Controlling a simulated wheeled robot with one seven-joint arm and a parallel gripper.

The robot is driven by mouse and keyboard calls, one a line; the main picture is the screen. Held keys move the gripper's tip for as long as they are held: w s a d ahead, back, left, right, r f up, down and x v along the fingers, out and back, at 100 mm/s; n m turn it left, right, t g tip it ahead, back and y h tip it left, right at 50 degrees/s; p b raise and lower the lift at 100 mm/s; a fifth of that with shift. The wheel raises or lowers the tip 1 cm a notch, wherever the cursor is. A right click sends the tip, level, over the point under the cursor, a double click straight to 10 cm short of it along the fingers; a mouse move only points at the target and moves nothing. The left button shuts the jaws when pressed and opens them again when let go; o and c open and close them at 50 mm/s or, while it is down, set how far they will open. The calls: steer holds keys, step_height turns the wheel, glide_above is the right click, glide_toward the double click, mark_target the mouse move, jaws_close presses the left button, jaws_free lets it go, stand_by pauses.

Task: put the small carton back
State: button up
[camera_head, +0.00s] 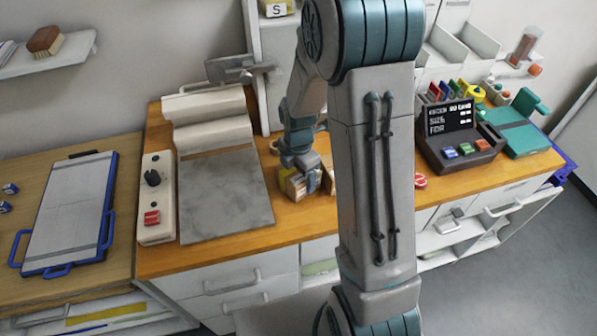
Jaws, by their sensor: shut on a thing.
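The small carton (295,188), a tan box with a pale side, is at the wooden counter right of the grey pressing plate. My gripper (309,180) points down over it and is shut on it. The gripper and my wrist hide part of the carton. I cannot tell whether its underside touches the counter.
My arm hides the middle of the counter (285,226). To the left are the press plate (225,195) and a control box (156,200) with a dial and red switch. To the right stands a dark display unit (459,140). A blue-framed board (72,212) lies far left.

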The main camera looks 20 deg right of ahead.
steer(key=shift+f, duration=0.2)
steer(key=o, duration=1.1)
steer(key=shift+r, duration=0.1)
steer(key=shift+o, duration=0.2)
step_height(320, 180, up, 12)
steer(key=shift+f+b, duration=0.25)
steer(key=shift+b, duration=0.3)
steer(key=s+r+m+t, duration=0.2)
steer(key=s+r+m, duration=0.2)
steer(key=s+m, duration=0.4)
steer(key=s+r+m+t, duration=0.1)
steer(key=s+r+m, duration=0.3)
steer(key=s+m, duration=0.5)
steer(key=shift+r+m+t, duration=0.2)
steer(key=shift+m+t, duration=0.2)
steer(key=shift+m, duration=2.3)
